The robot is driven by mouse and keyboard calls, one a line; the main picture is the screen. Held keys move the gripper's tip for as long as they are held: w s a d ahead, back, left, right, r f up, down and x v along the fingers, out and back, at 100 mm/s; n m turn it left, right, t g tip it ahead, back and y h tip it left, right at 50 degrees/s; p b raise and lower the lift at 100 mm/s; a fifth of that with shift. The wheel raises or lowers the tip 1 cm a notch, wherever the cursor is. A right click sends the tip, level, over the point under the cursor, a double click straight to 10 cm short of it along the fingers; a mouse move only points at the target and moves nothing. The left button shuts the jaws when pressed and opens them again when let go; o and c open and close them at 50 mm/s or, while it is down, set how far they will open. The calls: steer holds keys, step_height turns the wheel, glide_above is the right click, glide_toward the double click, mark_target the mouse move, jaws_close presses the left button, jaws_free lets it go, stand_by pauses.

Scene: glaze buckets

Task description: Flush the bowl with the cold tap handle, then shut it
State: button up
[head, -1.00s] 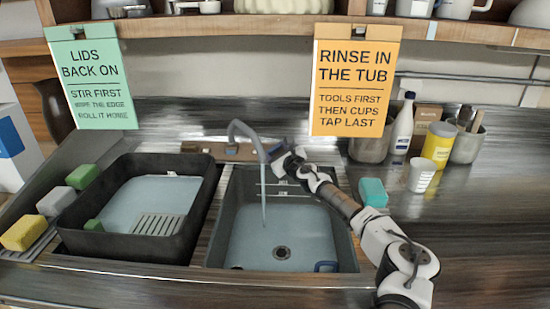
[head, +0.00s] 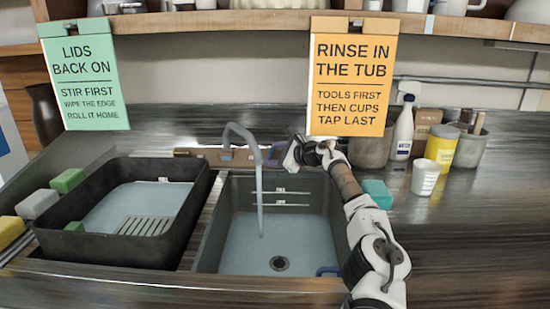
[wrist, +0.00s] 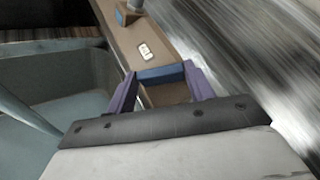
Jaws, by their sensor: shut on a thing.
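The sink bowl (head: 212,235) holds pale blue water, with a round drain visible at its bottom. Water runs in a thin stream (head: 260,205) from the curved grey spout (head: 256,140); the stream also crosses the left of the wrist view (wrist: 25,112). My gripper (head: 280,154) is behind the bowl, right of the spout. In the wrist view its purple fingers (wrist: 158,88) are shut on the blue cold tap handle (wrist: 160,75), above the brown tap board (wrist: 175,93). In the head view my gripper mostly hides the handle.
A black tub (head: 195,215) with water and a grate stands left of the bowl. A teal sponge (head: 377,192) lies right of my arm. A spray bottle (head: 402,130), yellow can (head: 440,147) and white cup (head: 425,177) stand further right. The orange sign (head: 352,75) hangs above my gripper.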

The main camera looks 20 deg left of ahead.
steer(key=shift+r, duration=0.1)
stand_by(0.3)
steer(key=o, duration=1)
steer(key=shift+a, duration=0.1)
steer(key=shift+p, duration=0.3)
